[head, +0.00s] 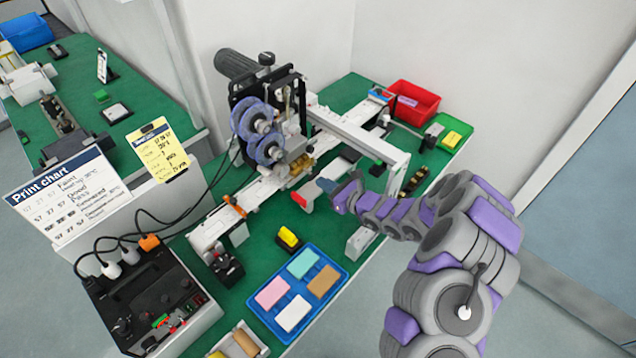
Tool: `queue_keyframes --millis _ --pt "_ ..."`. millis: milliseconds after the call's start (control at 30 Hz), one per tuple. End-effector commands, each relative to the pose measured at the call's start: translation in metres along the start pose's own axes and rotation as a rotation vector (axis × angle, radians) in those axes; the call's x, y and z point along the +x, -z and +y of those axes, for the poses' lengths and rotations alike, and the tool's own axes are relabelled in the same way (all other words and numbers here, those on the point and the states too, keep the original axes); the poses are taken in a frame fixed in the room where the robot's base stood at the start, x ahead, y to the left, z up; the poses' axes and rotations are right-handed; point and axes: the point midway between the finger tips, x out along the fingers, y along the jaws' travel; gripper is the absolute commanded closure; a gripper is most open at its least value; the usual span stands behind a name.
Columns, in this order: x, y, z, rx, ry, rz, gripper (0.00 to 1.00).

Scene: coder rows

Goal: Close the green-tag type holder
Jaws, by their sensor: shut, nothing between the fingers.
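The coder machine (262,120) stands on the green bench, with two blue-purple reels on its front and a brass-coloured block (301,164) low on its right side. I cannot make out a green tag on it, and I cannot tell which part is the type holder. My gripper (338,194) is shut and empty. It is at the end of my purple and grey arm, to the right of and below the brass block, close to a red-ended white part (300,199). Whether it touches that part is unclear.
A blue tray (262,310) with coloured blocks lies in front, beside a yellow-and-black item (289,238). A white frame (365,140) spans the bench behind my gripper. A red bin (412,102) and green tray (437,131) stand at back right. A control box (150,300) is front left.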

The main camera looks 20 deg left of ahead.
Motion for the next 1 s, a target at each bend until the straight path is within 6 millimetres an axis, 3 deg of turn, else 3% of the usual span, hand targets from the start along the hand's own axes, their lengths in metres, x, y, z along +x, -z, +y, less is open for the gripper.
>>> queue_keyframes --millis 333,700,1000 --pt "0.028 0.001 0.002 0.002 0.001 0.003 1.0" --pt "0.031 0.001 0.002 0.001 0.0 0.002 1.0" --pt "0.06 -0.005 0.001 0.0 0.0 -0.001 1.0"
